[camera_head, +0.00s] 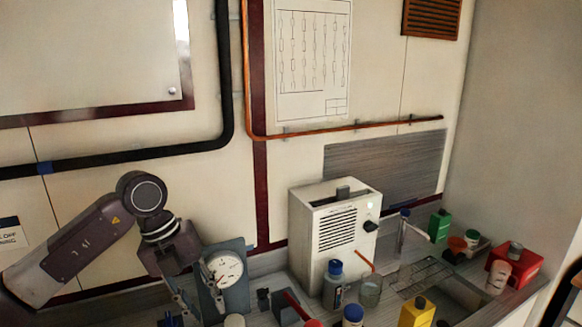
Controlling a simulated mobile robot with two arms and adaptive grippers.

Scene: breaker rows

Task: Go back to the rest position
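My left arm comes in from the left, and its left gripper (197,297) hangs at the lower left above the counter, pointing down. Its two fingers look spread apart, with nothing seen held between them. It is just left of a grey panel with a round white dial gauge (225,270) and partly overlaps it. I cannot tell whether they touch. My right gripper does not show.
A white box-shaped machine (330,238) stands on the counter. Around it are a blue-capped bottle (333,285), a glass with an orange straw (370,291), a yellow bottle (415,314) and a red container (514,268). Pipes (130,154) run along the wall.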

